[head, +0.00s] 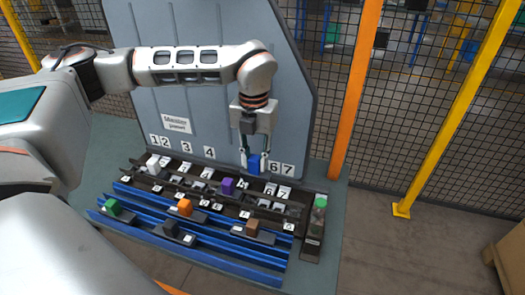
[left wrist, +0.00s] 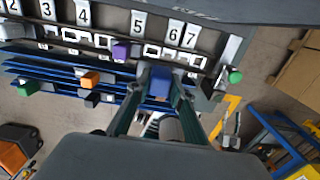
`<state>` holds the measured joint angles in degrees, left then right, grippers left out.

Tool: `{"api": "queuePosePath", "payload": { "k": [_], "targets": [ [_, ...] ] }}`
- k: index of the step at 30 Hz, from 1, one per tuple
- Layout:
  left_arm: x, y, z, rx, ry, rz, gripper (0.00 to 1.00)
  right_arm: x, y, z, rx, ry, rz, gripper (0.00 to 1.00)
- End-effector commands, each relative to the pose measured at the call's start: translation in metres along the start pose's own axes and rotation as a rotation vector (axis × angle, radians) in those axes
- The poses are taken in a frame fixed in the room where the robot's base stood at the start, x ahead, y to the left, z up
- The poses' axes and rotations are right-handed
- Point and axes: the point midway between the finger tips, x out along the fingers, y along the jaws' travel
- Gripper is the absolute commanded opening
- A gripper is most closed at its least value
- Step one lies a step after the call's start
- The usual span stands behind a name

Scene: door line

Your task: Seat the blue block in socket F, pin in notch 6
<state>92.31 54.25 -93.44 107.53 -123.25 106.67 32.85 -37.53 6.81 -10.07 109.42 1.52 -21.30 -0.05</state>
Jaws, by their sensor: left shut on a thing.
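My left gripper (head: 254,160) is shut on the blue block (head: 254,165), fingers pointing down. The block is at the back row of sockets (head: 262,205), just left of number 6 on the back panel, and hides number 5 in the head view. In the left wrist view the blue block (left wrist: 160,82) sits between the fingertips (left wrist: 158,92), below numbers 5 and 6. I cannot tell whether it touches the row. The small letter labels are too blurred to pick out socket F, and the pin is not visible. My right gripper is not in view.
A purple block (head: 227,185) and a white block (head: 152,162) stand in the back row. Green (head: 113,207), orange (head: 185,207), black (head: 171,228) and brown (head: 252,227) blocks sit along the blue rails in front. A green button (head: 321,202) is at the right end.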

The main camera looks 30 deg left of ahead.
Motion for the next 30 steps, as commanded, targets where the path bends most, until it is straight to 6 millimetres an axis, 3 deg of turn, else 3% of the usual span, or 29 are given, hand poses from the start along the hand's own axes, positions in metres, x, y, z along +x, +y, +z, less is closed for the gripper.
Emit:
{"api": "queuePosePath", "payload": {
  "k": [11,18,23,30],
  "targets": [
    [0.035,0.000,0.000,0.000,0.001,0.001,0.00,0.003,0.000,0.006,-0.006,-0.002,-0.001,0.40],
    [0.058,0.000,0.000,0.001,-0.001,0.000,0.00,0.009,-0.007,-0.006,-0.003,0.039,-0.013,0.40],
    [0.064,0.000,0.000,0.001,-0.001,0.000,0.00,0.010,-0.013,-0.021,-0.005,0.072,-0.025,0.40],
    [0.065,0.000,0.000,0.001,0.000,0.000,0.00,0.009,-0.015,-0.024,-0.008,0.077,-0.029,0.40]
  ]
}}
